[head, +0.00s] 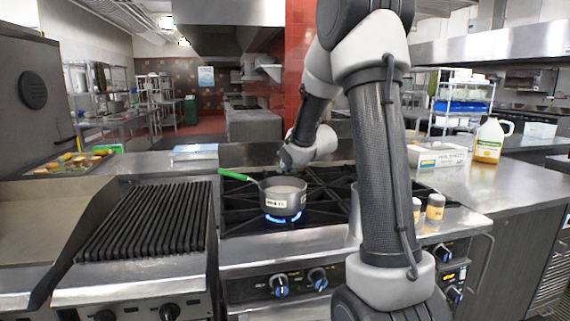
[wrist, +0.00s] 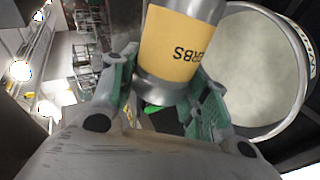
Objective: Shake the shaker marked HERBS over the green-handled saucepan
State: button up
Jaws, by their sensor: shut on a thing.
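The shaker (wrist: 181,48) has a yellow label whose visible letters read "ERBS", upside down in the wrist view, and grey metal ends. My gripper (wrist: 165,78) is shut on it, with green-padded fingers on both sides. The saucepan (head: 283,198) is dark grey with a green handle (head: 235,175) pointing left. It sits on a burner with a blue flame. In the wrist view, the saucepan (wrist: 303,62) is beside the shaker, with pale contents. In the head view, my gripper (head: 291,156) is above and behind the saucepan, and I cannot make out the shaker there.
Two yellow-labelled shakers (head: 436,207) stand right of my arm on the stove's edge. A metal pot (head: 355,215) is partly hidden behind my arm. An oil jug (head: 490,141) and a white box (head: 437,155) are on the right counter. A ribbed grill (head: 148,222) lies left.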

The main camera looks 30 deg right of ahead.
jog(key=shift+r+n+h, duration=0.25)
jog(key=shift+n+h, duration=0.85)
jog(key=shift+h, duration=0.1)
jog(key=shift+a+r+n+g+h, duration=0.15)
jog(key=shift+n+g+h, duration=0.25)
jog(key=shift+n+h, duration=0.9)
notch_tip(320, 180, down, 3)
jog(key=shift+f, duration=0.1)
jog(key=shift+r, duration=1.6)
